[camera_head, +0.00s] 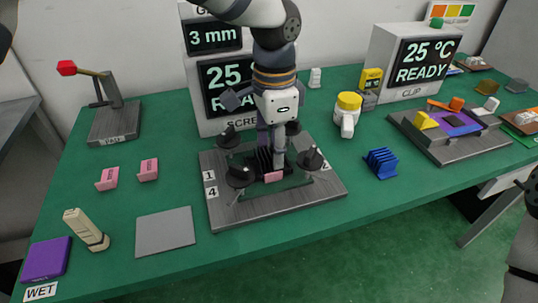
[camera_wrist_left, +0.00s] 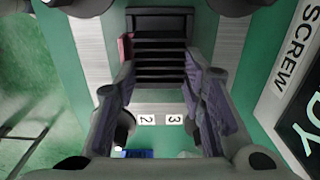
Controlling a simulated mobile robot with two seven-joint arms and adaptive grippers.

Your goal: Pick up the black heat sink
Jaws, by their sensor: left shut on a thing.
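The black heat sink (camera_head: 262,160) is finned and sits in the middle of the grey screw fixture (camera_head: 222,213), among its dark knobs. My left gripper (camera_head: 278,158) points down over it and is shut on it. The wrist view shows the fins of the black heat sink (camera_wrist_left: 158,62) between the two fingertips of my left gripper (camera_wrist_left: 160,72). A small pink piece (camera_head: 273,177) is close beside the heat sink. The fingers hide part of the heat sink in the head view, and I cannot tell whether it is lifted. My right gripper is not in view.
A blue finned heat sink (camera_head: 381,162) and a yellow-lidded white bottle (camera_head: 347,115) stand right of the fixture. The screw display (camera_head: 205,110) rises close behind. A grey plate (camera_head: 165,231) and two pink blocks (camera_head: 107,179) lie left. The clip fixture (camera_head: 445,148) is at right.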

